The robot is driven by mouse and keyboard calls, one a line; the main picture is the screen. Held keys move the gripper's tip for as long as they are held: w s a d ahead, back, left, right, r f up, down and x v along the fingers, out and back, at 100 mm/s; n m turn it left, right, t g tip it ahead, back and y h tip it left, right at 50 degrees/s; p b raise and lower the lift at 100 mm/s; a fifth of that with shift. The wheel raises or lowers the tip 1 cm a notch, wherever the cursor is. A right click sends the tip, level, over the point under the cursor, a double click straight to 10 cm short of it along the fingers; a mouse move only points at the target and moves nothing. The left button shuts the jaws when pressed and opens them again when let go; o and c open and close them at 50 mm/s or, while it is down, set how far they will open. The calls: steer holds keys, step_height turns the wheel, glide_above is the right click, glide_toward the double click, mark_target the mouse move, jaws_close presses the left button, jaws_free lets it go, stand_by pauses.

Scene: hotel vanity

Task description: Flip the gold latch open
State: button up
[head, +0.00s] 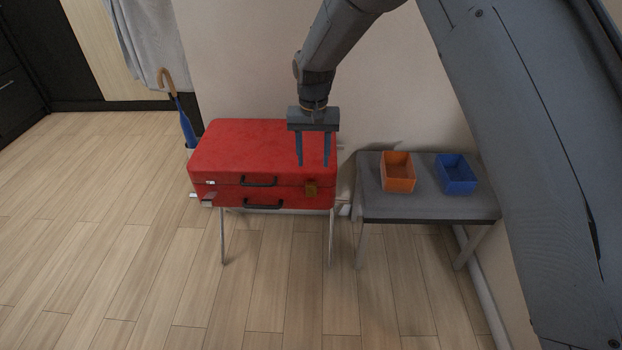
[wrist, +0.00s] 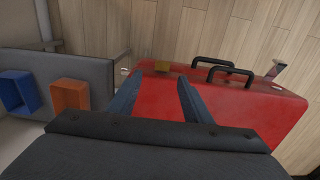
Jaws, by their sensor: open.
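A red suitcase (head: 250,150) lies shut on a thin-legged stand, with two black handles on its front side. The gold latch (head: 311,188) is at the right end of that front side. It also shows in the wrist view (wrist: 162,66), at the suitcase's edge beyond my fingertips. A silver latch (head: 209,199) is at the left end of the front. My gripper (head: 314,164) points down over the right part of the lid, behind the gold latch. Its two fingers are apart with nothing between them. I cannot tell whether the tips touch the lid.
A grey bench (head: 430,208) stands to the right, with an orange box (head: 397,186) and a blue box (head: 456,188) on it. A blue umbrella (head: 186,122) stands at the suitcase's back left. The wooden floor in front is clear.

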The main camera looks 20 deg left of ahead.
mark_target(311, 184)
steer(key=f, duration=0.8)
steer(key=shift+a+p, duration=0.3)
steer(key=shift+p, duration=0.05)
steer(key=shift+c, duration=0.4)
steer(key=c, duration=1)
